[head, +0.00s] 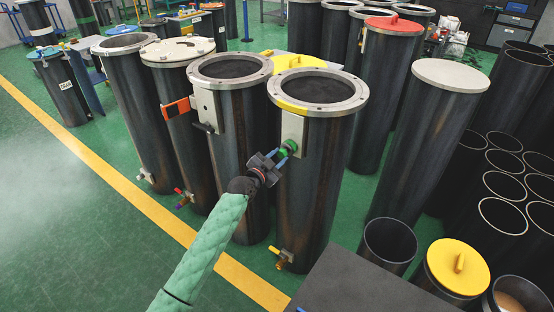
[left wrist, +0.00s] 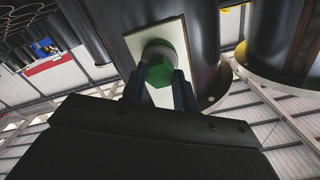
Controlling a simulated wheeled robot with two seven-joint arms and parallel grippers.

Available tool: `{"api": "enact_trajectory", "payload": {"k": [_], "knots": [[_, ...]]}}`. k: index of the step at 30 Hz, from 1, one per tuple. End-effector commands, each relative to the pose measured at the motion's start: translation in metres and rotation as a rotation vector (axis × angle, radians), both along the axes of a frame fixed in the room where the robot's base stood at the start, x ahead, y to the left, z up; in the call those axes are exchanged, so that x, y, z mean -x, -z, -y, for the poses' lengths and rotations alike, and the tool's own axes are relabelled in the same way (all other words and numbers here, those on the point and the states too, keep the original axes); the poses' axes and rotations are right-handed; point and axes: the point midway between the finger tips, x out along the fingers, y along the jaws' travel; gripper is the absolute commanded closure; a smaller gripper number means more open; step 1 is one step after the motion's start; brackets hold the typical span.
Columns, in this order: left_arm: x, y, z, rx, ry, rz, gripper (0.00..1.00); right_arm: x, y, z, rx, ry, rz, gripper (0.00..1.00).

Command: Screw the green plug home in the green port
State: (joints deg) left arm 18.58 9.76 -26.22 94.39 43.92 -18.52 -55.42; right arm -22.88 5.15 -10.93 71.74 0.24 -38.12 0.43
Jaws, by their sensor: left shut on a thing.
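The green plug (head: 287,149) is at the pale plate (head: 293,124) on the front of a dark flanged cylinder (head: 310,180). My left gripper (head: 283,154) is shut on the plug, close in front of the plate. In the left wrist view, the plug (left wrist: 164,82) shows a lighter green faceted face between my two dark fingers (left wrist: 160,90). Behind it a darker green round part, seemingly the green port (left wrist: 159,52), sits on the plate. The fingers hide part of both, so I cannot tell how deep the plug sits. My right gripper is not in view.
Another flanged cylinder (head: 228,130) stands close on the left, with a pale plate and dark handle. A brass valve (head: 283,258) sticks out low on the plug's cylinder. A grey surface (head: 370,285) lies at the front. Green floor (head: 90,190) is free at the left.

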Motion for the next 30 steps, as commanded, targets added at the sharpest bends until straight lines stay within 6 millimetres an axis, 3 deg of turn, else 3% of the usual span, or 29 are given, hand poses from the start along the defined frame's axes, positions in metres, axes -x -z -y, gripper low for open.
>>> {"api": "enact_trajectory", "payload": {"k": [24,25,28,30], "knots": [[-0.0043,0.0006,0.0027,-0.001,0.0,0.001,0.95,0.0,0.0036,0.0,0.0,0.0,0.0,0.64],[-0.0041,0.0002,0.0027,0.0,0.0,0.0,0.65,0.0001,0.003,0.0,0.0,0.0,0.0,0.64],[-0.0041,0.0001,0.0027,0.0,0.0,0.0,0.45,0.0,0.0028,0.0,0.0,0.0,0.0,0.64],[-0.004,0.0,0.0028,0.0,0.0,0.0,0.45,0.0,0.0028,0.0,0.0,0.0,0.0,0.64]]}}
